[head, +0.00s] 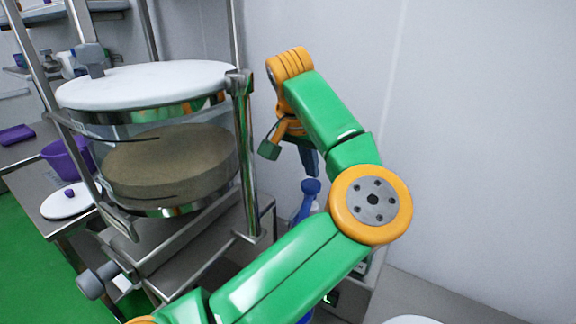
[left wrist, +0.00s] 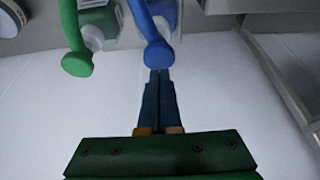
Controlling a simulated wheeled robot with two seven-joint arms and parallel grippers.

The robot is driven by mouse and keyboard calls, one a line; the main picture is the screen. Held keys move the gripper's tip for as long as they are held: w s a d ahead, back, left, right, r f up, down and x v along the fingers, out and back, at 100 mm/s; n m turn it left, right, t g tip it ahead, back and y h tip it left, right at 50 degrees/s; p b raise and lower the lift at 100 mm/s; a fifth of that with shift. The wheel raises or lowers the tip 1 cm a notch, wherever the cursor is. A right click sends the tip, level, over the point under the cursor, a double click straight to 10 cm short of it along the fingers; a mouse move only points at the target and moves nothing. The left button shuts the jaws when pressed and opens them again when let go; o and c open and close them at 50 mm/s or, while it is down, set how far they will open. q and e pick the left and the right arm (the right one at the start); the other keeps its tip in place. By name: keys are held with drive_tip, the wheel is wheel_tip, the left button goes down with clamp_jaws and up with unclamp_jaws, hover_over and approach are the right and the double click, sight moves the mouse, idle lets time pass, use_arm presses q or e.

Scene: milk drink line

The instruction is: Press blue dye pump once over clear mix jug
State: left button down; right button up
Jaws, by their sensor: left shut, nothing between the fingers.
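The blue pump head (head: 311,187) shows just below my left gripper (head: 310,170) in the head view. My left gripper is shut and empty and points down. In the left wrist view the blue pump (left wrist: 158,50) has its rounded end at the fingertips of my left gripper (left wrist: 158,74); I cannot tell whether they touch. Clear surfaces show behind the pumps there, but I cannot tell whether any is the clear mix jug. My arm hides much of the area below the blue pump in the head view. My right gripper is not in view.
A green pump (left wrist: 78,62) stands left of the blue one in the left wrist view. A large lidded clear tank (head: 150,85) in a metal frame stands left of my arm. A purple bucket (head: 68,158) and a white lid (head: 70,202) are farther left. A wall rises behind.

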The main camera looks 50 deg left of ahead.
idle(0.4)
use_arm(q)
wheel_tip(320, 180, up, 3)
drive_tip(key=shift+f+p, duration=0.2)
drive_tip(key=shift+p, duration=0.7)
drive_tip(key=shift+r+b, duration=0.3)
drive_tip(key=shift+r, duration=0.1)
wheel_tip(320, 180, up, 3)
drive_tip(key=shift+f, duration=0.2)
drive_tip(key=shift+f, duration=0.1)
